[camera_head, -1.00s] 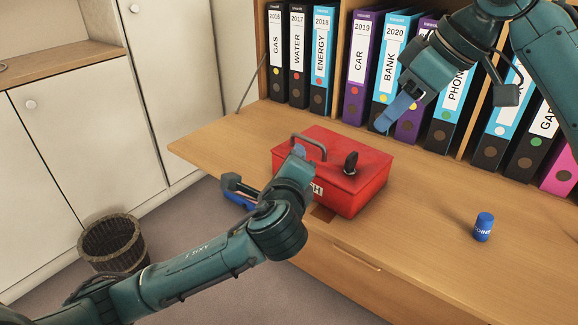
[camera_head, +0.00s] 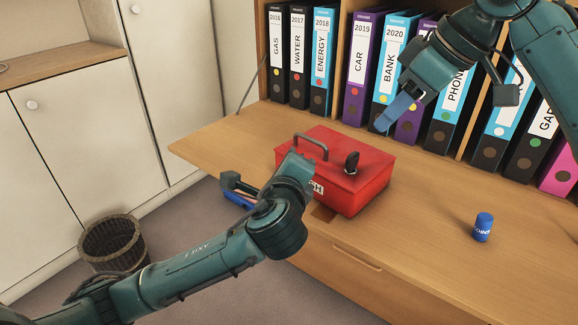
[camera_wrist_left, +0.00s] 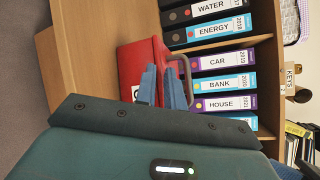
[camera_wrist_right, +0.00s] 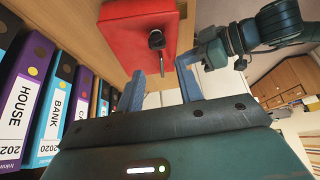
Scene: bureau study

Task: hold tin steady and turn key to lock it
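The red tin (camera_head: 345,195) sits upright on the wooden desk flap, with a grey carrying handle (camera_head: 312,141) on its lid. A black key (camera_head: 352,161) stands in the lid. My left gripper (camera_head: 294,178) is low at the tin's left front corner, beside the handle. In the left wrist view its blue fingers (camera_wrist_left: 162,88) are a little apart in front of the tin, with the handle by the right finger; their contact is hidden. My right gripper (camera_head: 400,108) is open and empty, above and behind the tin; its spread fingers also show in the right wrist view (camera_wrist_right: 163,85).
A row of ring binders (camera_head: 375,70) stands behind the tin, close to my right gripper. A small blue cylinder (camera_head: 483,228) stands on the flap to the right. A wicker basket (camera_head: 112,243) is on the floor at left. The flap's right part is mostly clear.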

